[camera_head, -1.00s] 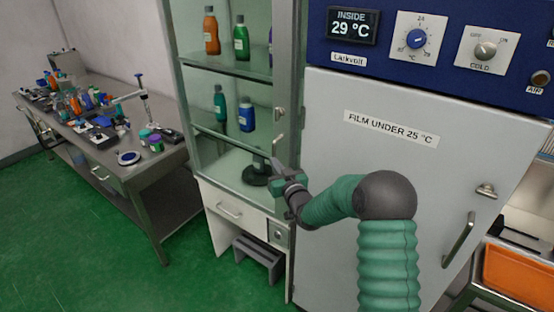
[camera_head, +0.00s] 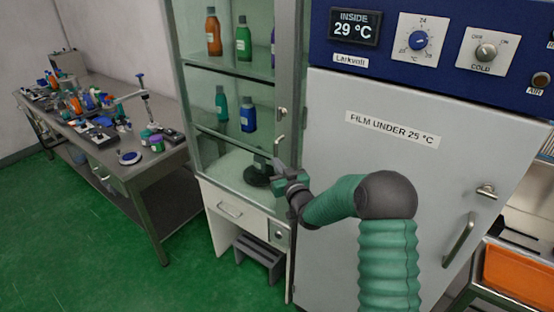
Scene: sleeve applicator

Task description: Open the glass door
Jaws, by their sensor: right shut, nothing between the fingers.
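The glass door (camera_head: 225,152) fronts a tall cabinet left of the big grey unit. It looks closed, with its metal frame upright. A small handle (camera_head: 280,140) sits on the frame at the door's right side. My right gripper (camera_head: 277,168) is shut and empty, just below the handle and in front of the frame. I cannot tell whether it touches the frame. Bottles stand on the shelves behind the glass, among them an orange one (camera_head: 213,33), a green one (camera_head: 243,40) and a blue one (camera_head: 248,115). My left gripper is not in view.
The grey unit door (camera_head: 375,200) with its blue control panel (camera_head: 450,30) stands close on the right. A white drawer (camera_head: 235,208) and a dark step stool (camera_head: 260,258) are below the glass door. A cluttered metal bench (camera_head: 135,180) stands left. Green floor between is clear.

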